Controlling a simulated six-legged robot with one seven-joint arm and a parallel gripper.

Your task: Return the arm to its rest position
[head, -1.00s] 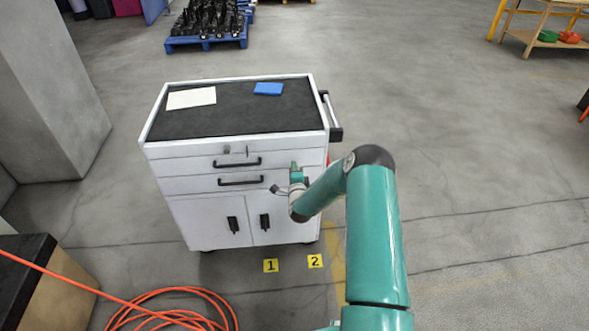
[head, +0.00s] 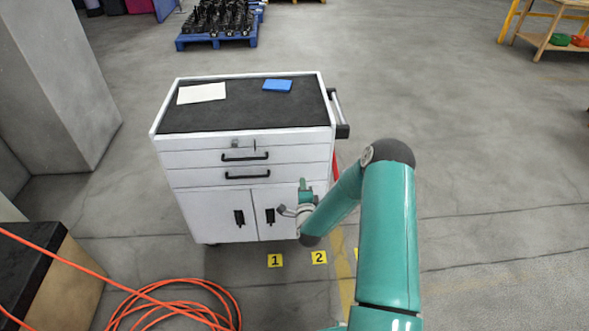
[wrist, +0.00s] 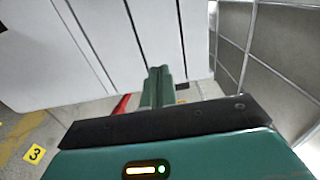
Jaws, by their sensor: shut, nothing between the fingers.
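My arm is teal with dark joints, bent at the elbow on the right of the head view. My gripper (head: 303,186) is small there, in front of the right side of a white tool cart, at the height of its doors. In the wrist view my gripper (wrist: 158,74) has its green fingers together with nothing between them. The white cart (head: 247,151) stands upright with both drawers and both doors shut. Its white panels (wrist: 80,45) fill the upper left of the wrist view. I cannot tell the exact gap between the fingers and the cart.
A white sheet (head: 202,93) and a blue block (head: 277,85) lie on the cart's black top. An orange hose (head: 185,290) coils on the floor at lower left, near a dark-topped box (head: 30,265). A grey pillar (head: 75,80) stands left. Open floor lies to the right.

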